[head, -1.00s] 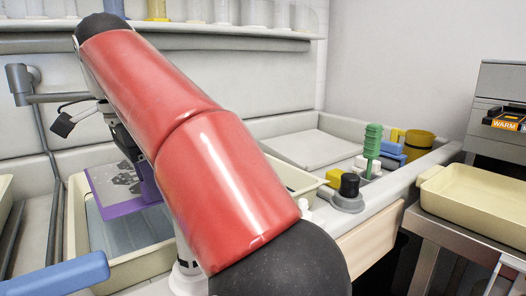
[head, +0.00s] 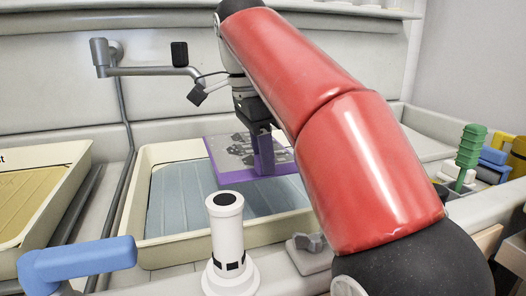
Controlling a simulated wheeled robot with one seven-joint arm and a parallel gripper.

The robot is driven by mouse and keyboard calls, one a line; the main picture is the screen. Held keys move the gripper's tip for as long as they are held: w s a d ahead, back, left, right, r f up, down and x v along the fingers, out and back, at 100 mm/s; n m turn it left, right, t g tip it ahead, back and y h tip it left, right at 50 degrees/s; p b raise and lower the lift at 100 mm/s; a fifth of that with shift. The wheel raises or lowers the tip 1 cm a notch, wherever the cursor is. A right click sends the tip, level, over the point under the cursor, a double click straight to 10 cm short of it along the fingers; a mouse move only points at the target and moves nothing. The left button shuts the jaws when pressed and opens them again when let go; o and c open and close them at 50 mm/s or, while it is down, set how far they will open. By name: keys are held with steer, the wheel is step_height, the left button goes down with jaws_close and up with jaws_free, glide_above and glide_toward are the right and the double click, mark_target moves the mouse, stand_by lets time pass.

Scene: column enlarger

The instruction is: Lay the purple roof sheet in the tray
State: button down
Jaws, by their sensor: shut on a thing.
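The purple roof sheet (head: 228,154), a flat panel with a grey picture on its top and a purple edge, is in the head view near the middle. My gripper (head: 264,155) is shut on it and holds it roughly level. The sheet appears above the cream tray (head: 135,195), which has a blue-grey ribbed floor. I cannot tell how high it is above the tray floor. My red arm hides the tray's right side and part of the sheet's right end.
A second cream tray (head: 72,160) with a yellow floor stands at left. A white post with a black top (head: 226,240) and a blue handle (head: 80,262) stand in front. A grey pipe (head: 150,70) runs behind. Green (head: 470,148) and yellow (head: 517,155) things stand at right.

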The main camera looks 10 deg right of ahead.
mark_target(256, 173)
steer(key=shift+f+b, duration=3.95)
steer(key=shift+f, duration=1.6)
steer(key=shift+f, duration=0.55)
steer(key=c, duration=1.1)
jaws_free()
steer(key=shift+o, duration=0.2)
steer(key=shift+r, duration=0.15)
steer(key=shift+s+a+r+p, duration=0.1)
steer(key=shift+a+r+p, duration=0.1)
steer(key=shift+r+p, duration=1.15)
steer(key=shift+a+r+p, duration=0.15)
steer(key=shift+r+p, duration=1.05)
steer(key=shift+p, duration=0.2)
steer(key=shift+s+a+r+p, duration=0.1)
steer(key=shift+a+r+p, duration=0.1)
steer(key=shift+r+p, duration=1.15)
